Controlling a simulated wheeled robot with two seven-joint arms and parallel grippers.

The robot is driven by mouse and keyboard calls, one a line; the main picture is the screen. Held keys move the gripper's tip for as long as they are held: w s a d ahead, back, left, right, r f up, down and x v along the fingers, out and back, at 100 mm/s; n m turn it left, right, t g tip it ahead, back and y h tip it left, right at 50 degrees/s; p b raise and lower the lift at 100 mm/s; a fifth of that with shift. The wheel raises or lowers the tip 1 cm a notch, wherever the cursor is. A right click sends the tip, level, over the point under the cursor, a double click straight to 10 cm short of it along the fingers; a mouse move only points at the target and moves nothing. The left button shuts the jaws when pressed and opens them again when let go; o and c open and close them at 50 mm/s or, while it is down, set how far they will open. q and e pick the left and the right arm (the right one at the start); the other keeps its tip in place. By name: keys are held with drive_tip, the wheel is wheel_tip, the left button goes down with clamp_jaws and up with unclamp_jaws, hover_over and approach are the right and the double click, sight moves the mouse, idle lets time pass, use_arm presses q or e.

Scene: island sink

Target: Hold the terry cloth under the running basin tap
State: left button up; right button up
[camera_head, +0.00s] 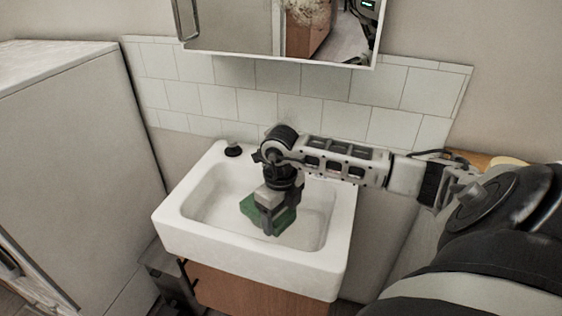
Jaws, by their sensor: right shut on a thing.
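A green terry cloth (284,219) is in the grip of my right gripper (268,226), which points down into the white basin (190,240). The cloth spreads out on both sides of the fingers, inside the basin's rim. I cannot tell whether it touches the basin floor. My right arm comes in from the right and covers the back of the basin. The tap is hidden behind the arm and wrist, and no running water can be made out. My left gripper does not show.
A small dark round fitting (233,151) sits on the basin's back left rim. A mirror cabinet (376,40) hangs above the tiled splashback (248,104). A tall white cabinet (75,150) stands at the left. A wooden cabinet (250,293) is under the basin.

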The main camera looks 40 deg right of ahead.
drive_tip(key=shift+w+d+f+b, duration=0.35)
drive_tip(key=shift+w+d+b, duration=0.15)
drive_tip(key=shift+w, duration=0.25)
use_arm(q)
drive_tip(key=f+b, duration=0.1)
drive_tip(key=b, duration=0.1)
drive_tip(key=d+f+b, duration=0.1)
drive_tip(key=b, duration=0.2)
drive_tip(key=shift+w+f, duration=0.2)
use_arm(e)
drive_tip(key=w+d+f, duration=0.1)
drive_tip(key=w+d, duration=0.4)
drive_tip(key=w, duration=0.1)
drive_tip(key=shift+w+d+f, duration=0.15)
drive_tip(key=shift+d+f, duration=0.05)
drive_tip(key=shift+d, duration=0.05)
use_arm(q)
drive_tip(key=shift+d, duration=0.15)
